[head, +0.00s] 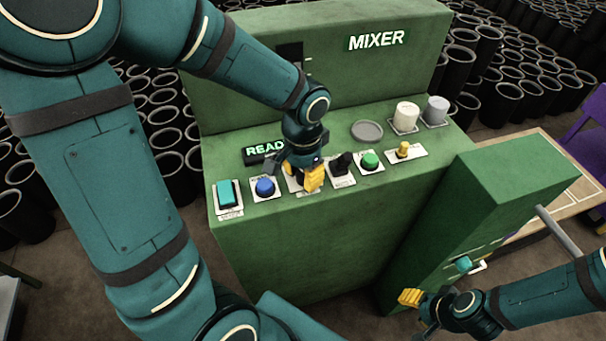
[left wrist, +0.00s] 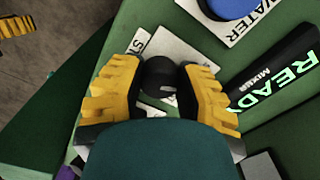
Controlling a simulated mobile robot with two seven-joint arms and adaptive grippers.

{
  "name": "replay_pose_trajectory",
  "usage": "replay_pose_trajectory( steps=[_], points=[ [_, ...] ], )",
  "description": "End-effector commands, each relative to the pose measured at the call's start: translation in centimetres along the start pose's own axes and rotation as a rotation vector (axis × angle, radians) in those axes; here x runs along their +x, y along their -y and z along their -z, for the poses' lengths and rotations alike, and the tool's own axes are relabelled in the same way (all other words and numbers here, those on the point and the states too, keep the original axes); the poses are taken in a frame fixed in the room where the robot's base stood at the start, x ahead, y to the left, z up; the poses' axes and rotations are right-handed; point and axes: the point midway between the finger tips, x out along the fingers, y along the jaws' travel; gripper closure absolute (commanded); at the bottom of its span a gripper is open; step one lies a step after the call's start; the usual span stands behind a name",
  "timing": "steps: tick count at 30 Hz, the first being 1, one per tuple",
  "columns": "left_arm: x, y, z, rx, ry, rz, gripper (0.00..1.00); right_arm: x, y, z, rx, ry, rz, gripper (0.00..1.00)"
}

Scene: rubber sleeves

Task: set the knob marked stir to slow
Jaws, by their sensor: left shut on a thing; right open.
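The green mixer (head: 340,225) has a row of controls on its panel. My left gripper (head: 312,178) comes down onto the panel between the blue button (head: 265,187) and a black control (head: 342,164). In the left wrist view its yellow fingers (left wrist: 160,88) are shut on a round black knob (left wrist: 161,74) with a light mark. The white plate beside the knob shows letters beginning "ST" (left wrist: 138,42); the rest is covered. The head view hides this knob behind the gripper. My right gripper (head: 411,298) is open and empty at the lower right, away from the panel.
A teal rocker (head: 226,193), a green button (head: 370,160) and a yellow switch (head: 404,150) share the panel. A lit "READY" display (head: 262,151) lies behind. A green cabinet (head: 480,210) stands at right; many black sleeves (head: 485,40) fill the background.

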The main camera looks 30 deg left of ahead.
Motion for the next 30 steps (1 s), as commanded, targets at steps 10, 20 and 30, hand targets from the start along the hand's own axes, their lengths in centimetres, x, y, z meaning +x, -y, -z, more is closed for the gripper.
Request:
replay_pose_trajectory(
  steps=[10,20,30],
  points=[
    [0.16,-0.10,-0.19,-0.100,0.007,-0.001,1.00,0.37,-0.14,0.05,0.000,-0.002,0.000,0.53],
    [0.17,-0.11,-0.22,-0.109,0.008,-0.002,1.00,0.38,-0.14,0.06,0.000,-0.002,0.000,0.53],
    [0.11,-0.09,-0.13,-0.108,0.005,-0.001,0.33,0.37,-0.14,0.05,0.000,-0.002,0.000,0.53]
  ],
)
